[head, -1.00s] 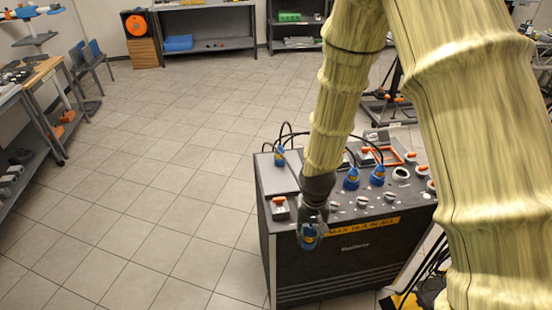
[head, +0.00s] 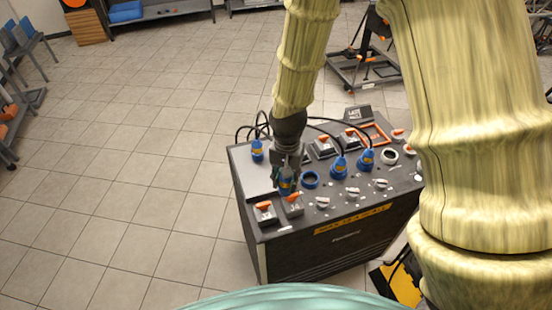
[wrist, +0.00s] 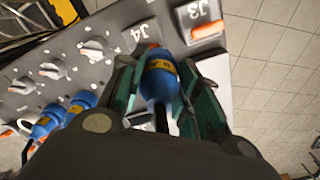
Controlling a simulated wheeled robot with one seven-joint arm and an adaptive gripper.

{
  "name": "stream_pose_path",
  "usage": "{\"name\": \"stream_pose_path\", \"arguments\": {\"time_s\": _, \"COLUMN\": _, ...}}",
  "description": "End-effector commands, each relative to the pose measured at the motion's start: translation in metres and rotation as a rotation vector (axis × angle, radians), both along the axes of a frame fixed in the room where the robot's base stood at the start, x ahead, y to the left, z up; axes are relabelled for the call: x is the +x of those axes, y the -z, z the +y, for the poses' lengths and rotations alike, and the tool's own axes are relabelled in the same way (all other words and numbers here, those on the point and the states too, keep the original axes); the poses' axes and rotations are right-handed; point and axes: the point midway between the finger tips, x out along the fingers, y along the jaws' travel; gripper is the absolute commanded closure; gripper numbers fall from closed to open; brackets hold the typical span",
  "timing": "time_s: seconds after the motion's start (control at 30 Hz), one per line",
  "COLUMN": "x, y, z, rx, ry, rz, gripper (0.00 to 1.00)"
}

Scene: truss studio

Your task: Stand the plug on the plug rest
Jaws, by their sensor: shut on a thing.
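My gripper (head: 287,178) is shut on a blue plug (head: 287,188) with a yellow label, over the front left part of the dark console's top. In the wrist view the plug (wrist: 160,80) sits between the green-grey fingers, its front end beside the J4 block. Whether it touches the console I cannot tell. A light grey flat plate (head: 252,176) lies on the console's left side, beside my gripper; no label marks it as the plug rest.
Two blue plugs with black cables (head: 340,168) (head: 366,158) stand right of the socket. Orange-switched blocks J3 (head: 265,212) and J4 (head: 293,204) line the front left edge. Several knobs (head: 352,194) run along the front. Floor left of the console is clear.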

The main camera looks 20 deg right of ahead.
Motion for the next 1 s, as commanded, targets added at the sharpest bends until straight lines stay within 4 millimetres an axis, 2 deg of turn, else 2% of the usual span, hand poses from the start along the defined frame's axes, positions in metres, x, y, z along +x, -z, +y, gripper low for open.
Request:
{"name": "stream_pose_path", "arguments": {"time_s": 0.03, "x": 0.011, "y": -0.002, "z": -0.001, "rx": 0.002, "ry": 0.002, "rz": -0.001, "gripper": 0.95}}
{"name": "stream_pose_path", "arguments": {"time_s": 0.3, "x": 0.065, "y": 0.003, "z": -0.007, "rx": 0.001, "ry": -0.002, "rz": 0.0, "gripper": 0.95}}
{"name": "stream_pose_path", "arguments": {"time_s": 0.5, "x": 0.093, "y": 0.007, "z": -0.01, "rx": 0.001, "ry": -0.004, "rz": -0.001, "gripper": 0.95}}
{"name": "stream_pose_path", "arguments": {"time_s": 0.73, "x": 0.099, "y": 0.013, "z": -0.011, "rx": 0.0, "ry": -0.005, "rz": 0.0, "gripper": 0.95}}
{"name": "stream_pose_path", "arguments": {"time_s": 1.0, "x": 0.098, "y": 0.036, "z": -0.011, "rx": 0.0, "ry": -0.005, "rz": 0.001, "gripper": 0.95}}
